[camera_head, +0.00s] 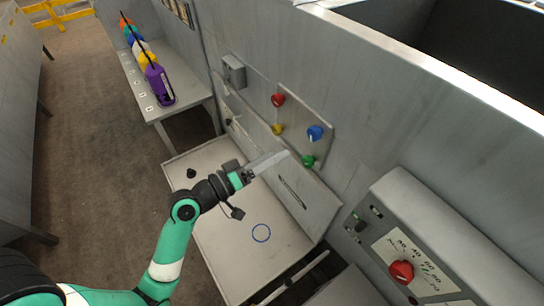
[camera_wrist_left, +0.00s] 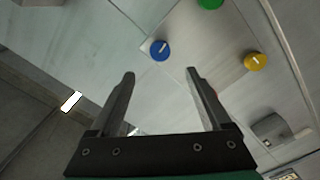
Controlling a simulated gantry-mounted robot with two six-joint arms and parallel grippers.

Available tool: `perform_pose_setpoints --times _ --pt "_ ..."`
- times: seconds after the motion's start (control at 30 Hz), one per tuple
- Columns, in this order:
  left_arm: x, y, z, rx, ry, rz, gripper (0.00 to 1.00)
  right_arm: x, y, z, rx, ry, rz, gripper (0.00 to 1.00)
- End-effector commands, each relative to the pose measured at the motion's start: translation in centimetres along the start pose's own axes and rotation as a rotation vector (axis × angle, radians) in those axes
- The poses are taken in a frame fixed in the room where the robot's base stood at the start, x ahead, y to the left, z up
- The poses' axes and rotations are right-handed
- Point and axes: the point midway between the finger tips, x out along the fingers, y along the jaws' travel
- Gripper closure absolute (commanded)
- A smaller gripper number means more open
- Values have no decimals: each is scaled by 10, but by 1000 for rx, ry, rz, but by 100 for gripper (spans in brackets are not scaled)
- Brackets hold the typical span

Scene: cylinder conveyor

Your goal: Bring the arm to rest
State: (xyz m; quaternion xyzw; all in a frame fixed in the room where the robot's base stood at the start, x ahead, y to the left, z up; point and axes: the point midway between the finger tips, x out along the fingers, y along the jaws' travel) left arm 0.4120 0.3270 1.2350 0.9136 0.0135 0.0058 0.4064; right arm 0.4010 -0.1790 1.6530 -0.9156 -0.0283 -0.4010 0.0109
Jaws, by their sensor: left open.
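My left arm (camera_head: 174,245), green and black, reaches in from the bottom left. Its gripper (camera_head: 284,157) is over the grey table, close in the picture to the panel of coloured knobs. In the left wrist view the two fingers (camera_wrist_left: 160,74) are apart, with nothing between them. A blue knob (camera_wrist_left: 160,50) shows just beyond the fingertips there, and no contact is visible. My right gripper is not in view.
The wall panel carries red (camera_head: 278,99), yellow (camera_head: 277,128), blue (camera_head: 315,132) and green (camera_head: 308,160) knobs. A control box with a red button (camera_head: 401,271) is at right.

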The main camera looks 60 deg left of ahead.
Motion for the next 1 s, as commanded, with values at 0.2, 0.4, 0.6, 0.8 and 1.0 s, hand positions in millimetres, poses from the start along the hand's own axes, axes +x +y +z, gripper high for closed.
perform_pose_setpoints --times 0.2,0.4,0.6,0.8,1.0 --pt "0 0 0 0 0 1 19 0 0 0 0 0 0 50" --pt "0 0 0 0 0 1 19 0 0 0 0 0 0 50" --pt "3 8 5 3 -14 19 19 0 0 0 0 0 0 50" --pt "40 112 -9 101 -8 256 19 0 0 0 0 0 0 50" --pt "50 277 -51 336 160 530 19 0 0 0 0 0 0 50"
